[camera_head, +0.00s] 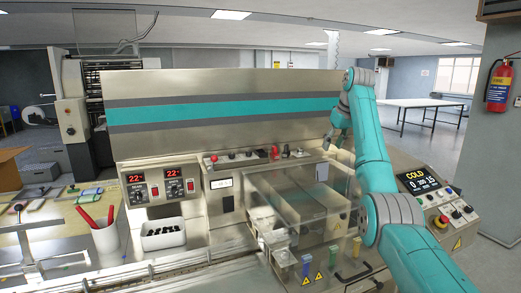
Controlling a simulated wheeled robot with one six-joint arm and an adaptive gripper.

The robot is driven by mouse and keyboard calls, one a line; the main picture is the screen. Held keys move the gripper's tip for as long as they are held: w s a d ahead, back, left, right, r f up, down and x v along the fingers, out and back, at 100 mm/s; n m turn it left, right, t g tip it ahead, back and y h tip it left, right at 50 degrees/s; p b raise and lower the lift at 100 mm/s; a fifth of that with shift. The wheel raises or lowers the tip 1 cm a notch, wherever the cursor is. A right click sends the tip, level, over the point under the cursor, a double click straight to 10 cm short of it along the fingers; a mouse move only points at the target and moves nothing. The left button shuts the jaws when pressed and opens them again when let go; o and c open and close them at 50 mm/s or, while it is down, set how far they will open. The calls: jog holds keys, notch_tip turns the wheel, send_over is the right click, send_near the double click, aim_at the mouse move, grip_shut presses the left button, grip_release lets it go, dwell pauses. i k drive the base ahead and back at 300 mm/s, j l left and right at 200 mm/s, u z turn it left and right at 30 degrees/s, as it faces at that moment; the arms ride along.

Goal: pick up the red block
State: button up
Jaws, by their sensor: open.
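I cannot clearly make out a red block. A small upright red piece (275,152) stands on the machine's ledge, but it is too small to tell whether it is a block or a control. My teal arm rises from the lower right and bends down at the top. My gripper (328,141) is at its end, small and partly hidden, above the right part of the ledge. It is open, to the right of the red piece and apart from it. I see nothing held in it.
A clear guard (290,195) covers the machine's middle. Blue (307,265), green (332,252) and yellow (356,246) pieces stand at its front. A white bin (163,241) holds dark pieces. A white cup (106,241) holds red sticks. A control panel (428,190) is at right.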

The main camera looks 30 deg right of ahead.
aim_at(275, 155)
jog(key=i, duration=1)
jog(key=i+j, duration=0.15)
jog(key=j+u, duration=0.05)
jog(key=j, duration=0.05)
